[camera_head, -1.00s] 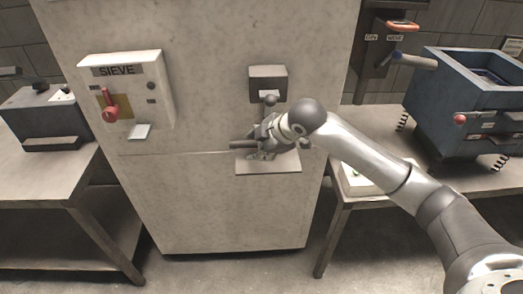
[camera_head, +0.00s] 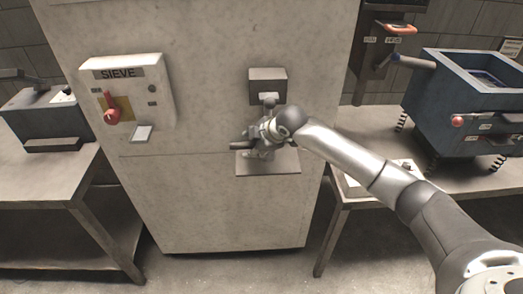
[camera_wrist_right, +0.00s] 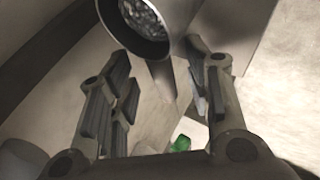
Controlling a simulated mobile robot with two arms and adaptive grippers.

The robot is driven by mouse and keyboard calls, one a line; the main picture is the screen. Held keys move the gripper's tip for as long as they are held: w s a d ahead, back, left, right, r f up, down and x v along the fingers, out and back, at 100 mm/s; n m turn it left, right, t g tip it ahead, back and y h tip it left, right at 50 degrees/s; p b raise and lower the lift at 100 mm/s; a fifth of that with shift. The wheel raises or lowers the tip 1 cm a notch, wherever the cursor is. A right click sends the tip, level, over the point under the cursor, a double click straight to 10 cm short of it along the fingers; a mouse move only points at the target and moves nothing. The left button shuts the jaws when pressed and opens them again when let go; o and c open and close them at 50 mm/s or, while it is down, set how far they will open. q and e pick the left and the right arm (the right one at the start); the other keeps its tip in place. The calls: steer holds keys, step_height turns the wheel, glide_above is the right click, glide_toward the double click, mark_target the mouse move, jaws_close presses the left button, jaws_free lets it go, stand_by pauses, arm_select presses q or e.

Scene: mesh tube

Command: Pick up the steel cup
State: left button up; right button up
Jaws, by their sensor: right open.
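The steel cup (camera_wrist_right: 146,17) shows in the right wrist view at the top edge, cut off by the frame. Its dark round mouth faces the camera and grey grainy material lies inside. My right gripper (camera_wrist_right: 160,75) is open, with its two fingers apart on either side below the cup. The cup appears just beyond the fingertips, and no contact shows. In the head view my right gripper (camera_head: 252,146) is at the front of the pale cabinet, over the small shelf. There my gripper and wrist hide the cup, so I cannot make it out. My left gripper is not in view.
A dark outlet box (camera_head: 267,80) juts from the cabinet (camera_head: 210,210) just above my right gripper. The small shelf (camera_head: 268,168) lies below it. A SIEVE panel (camera_head: 128,95) is at left. A blue machine (camera_head: 465,110) stands on the right table.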

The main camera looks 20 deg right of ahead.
steer(key=shift+x, duration=1.45)
jaws_close()
